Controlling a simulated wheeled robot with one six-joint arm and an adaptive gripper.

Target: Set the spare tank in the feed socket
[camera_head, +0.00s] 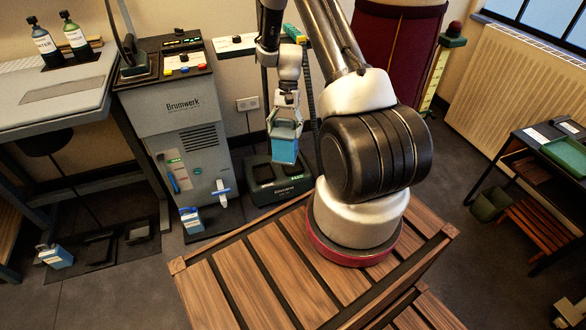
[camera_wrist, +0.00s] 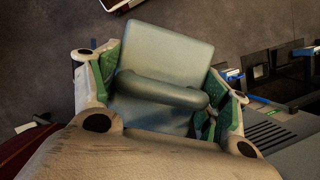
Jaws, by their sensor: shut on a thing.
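My gripper (camera_head: 286,108) is shut on the handle of a blue tank with a pale top (camera_head: 284,149). The tank hangs upright in the air, in front of a low black dock (camera_head: 264,195) with dark recesses and green labels. In the wrist view the tank (camera_wrist: 168,50) fills the space between my green-padded fingers (camera_wrist: 165,98). Another blue tank (camera_head: 192,221) stands at the foot of the grey Brumwerk machine (camera_head: 182,108). A third blue tank (camera_head: 56,257) is on the floor mat at the left. I cannot tell which opening is the feed socket.
A slatted wooden crate top (camera_head: 250,285) lies below my arm. A grey desk (camera_head: 60,88) with two bottles is at the left. A dark table (camera_head: 545,165) stands at the right. Floor at centre right is clear.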

